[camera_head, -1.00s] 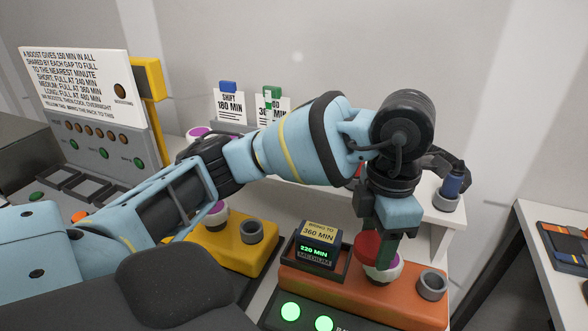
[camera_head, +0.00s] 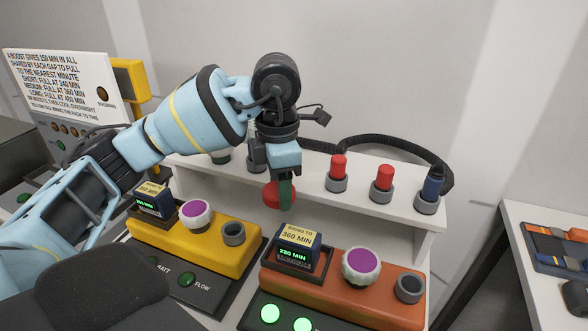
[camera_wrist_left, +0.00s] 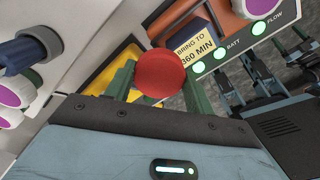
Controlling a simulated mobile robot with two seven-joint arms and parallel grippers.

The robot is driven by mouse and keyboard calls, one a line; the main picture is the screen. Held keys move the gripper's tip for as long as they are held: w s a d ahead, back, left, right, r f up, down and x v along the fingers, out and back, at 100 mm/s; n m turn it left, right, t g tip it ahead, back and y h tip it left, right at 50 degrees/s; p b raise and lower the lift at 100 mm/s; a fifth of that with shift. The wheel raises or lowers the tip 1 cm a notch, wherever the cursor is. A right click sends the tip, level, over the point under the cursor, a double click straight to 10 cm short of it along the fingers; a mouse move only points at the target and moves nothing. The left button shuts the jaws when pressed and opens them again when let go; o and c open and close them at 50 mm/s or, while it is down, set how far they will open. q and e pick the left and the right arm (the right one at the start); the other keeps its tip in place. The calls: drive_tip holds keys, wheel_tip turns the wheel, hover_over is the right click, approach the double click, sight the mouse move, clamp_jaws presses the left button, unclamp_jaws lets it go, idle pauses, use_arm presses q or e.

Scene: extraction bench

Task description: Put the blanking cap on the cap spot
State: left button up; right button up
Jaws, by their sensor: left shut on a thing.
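The blanking cap is a red, rounded piece (camera_head: 271,195), held between the green fingers of my left gripper (camera_head: 284,192). It shows as a red disc (camera_wrist_left: 163,76) between the fingers in the left wrist view. My left gripper is shut on it, in the air in front of the white shelf and above the gap between the yellow and orange units. The purple-and-white round fitting (camera_head: 361,266) on the orange unit is bare. I cannot tell which place is the cap spot. My right gripper is not in view.
The white shelf (camera_head: 405,221) carries grey holders with two red-topped pieces (camera_head: 338,168) and a blue one (camera_head: 432,188). The orange unit (camera_head: 335,292) and yellow unit (camera_head: 185,238) have open grey cups (camera_head: 409,287). A dark hose runs behind the shelf.

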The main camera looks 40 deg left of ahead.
use_arm(q)
drive_tip(key=w+a, duration=0.1)
drive_tip(key=w, duration=0.3)
drive_tip(key=w+a, duration=0.2)
drive_tip(key=w, duration=0.2)
drive_tip(key=w+a+f, duration=0.1)
drive_tip(key=w+a, duration=0.1)
drive_tip(key=w, duration=0.2)
drive_tip(key=shift+f, duration=0.1)
drive_tip(key=shift+w, duration=0.15)
drive_tip(key=shift+w+a, duration=0.1)
drive_tip(key=shift+w, duration=0.15)
drive_tip(key=shift+f, duration=1.75)
drive_tip(key=shift+s+f, duration=0.1)
drive_tip(key=shift+f, duration=0.1)
drive_tip(key=o, duration=1)
drive_tip(key=shift+c, duration=0.2)
drive_tip(key=shift+r, duration=0.15)
wheel_tip(320, 180, up, 12)
